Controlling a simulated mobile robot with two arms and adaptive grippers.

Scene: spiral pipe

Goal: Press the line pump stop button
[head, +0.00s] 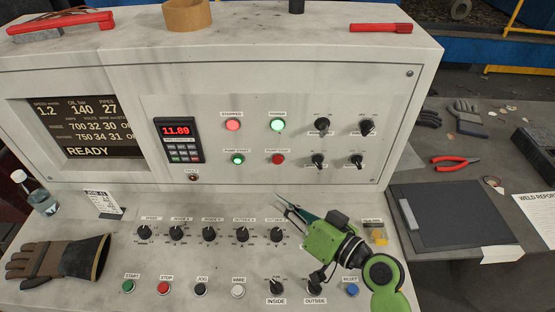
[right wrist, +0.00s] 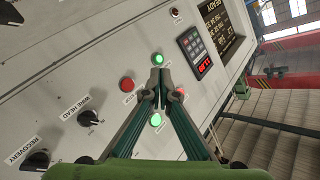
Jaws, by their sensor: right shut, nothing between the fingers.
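The pump stop button (head: 278,159) is a red round button on the upright panel, right of the lit green pump start button (head: 237,160). In the right wrist view, which is turned, the red button (right wrist: 127,84) lies left of the fingertips and the lit green pump start button (right wrist: 158,59) just above them. My right gripper (head: 280,202) is shut and empty, below the pump stop button in the head view. Its closed tips (right wrist: 159,80) point toward the panel and partly cover the red stopped lamp (right wrist: 181,95). My left gripper is out of view.
The lit stopped lamp (head: 232,125) and power lamp (head: 278,125) sit above the pump buttons. Black knobs (head: 322,125) are to the right, and a red-digit meter (head: 178,139) to the left. A glove (head: 58,260) and a bottle (head: 34,194) rest at the left.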

